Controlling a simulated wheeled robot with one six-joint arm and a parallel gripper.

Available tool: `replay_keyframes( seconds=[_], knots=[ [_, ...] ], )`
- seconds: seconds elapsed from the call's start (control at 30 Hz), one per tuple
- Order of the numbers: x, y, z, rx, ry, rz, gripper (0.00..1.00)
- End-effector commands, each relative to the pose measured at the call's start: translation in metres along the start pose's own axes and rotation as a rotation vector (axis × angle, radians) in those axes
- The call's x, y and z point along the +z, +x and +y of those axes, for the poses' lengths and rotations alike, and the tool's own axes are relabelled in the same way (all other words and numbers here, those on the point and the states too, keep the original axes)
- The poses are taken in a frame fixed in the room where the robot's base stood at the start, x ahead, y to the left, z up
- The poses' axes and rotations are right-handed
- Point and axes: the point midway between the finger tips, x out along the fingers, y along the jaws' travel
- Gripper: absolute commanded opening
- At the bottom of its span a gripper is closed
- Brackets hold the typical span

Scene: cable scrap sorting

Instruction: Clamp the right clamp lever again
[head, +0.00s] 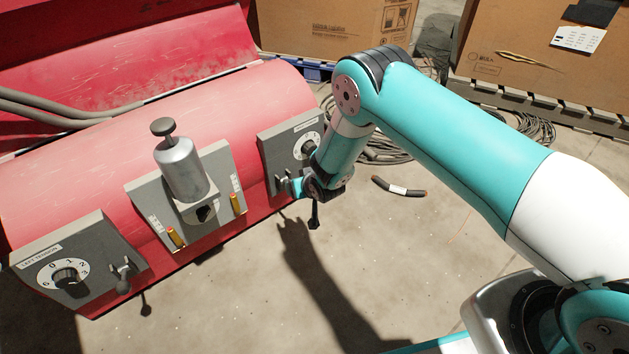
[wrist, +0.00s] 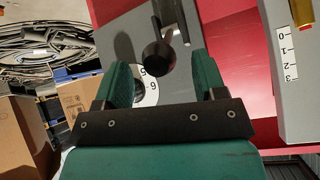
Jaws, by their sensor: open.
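The right clamp lever sits on the grey right-hand panel (head: 274,152) of the red machine. In the head view my gripper (head: 288,186) covers most of it. In the wrist view the lever's black ball knob (wrist: 158,56) shows between the two green fingers of my gripper (wrist: 162,66), with room on both sides. The fingers are open and not closed on the knob. Part of the numbered dial (wrist: 149,92) shows behind the knob, and a metal rod (wrist: 166,18) stands above it. The exact depth between fingertips and knob is unclear.
The centre panel (head: 143,195) carries a metal cylinder (head: 181,167) and brass pointers. The left panel (head: 62,252) has its own dial and clamp lever (head: 123,272). Cardboard boxes (head: 335,27) and cable coils stand behind. The floor right of the machine is mostly clear.

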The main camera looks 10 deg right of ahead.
Motion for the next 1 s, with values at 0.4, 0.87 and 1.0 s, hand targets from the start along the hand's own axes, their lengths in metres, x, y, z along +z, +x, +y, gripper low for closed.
replay_keyframes(
  seconds=[0.4,0.87,1.0],
  knots=[
    [-0.004,-0.110,-0.001,0.000,-0.001,0.000,0.64],
    [-0.002,-0.149,0.000,-0.001,0.000,0.004,0.64],
    [-0.002,-0.148,0.000,-0.001,0.000,0.004,0.64]
  ],
)
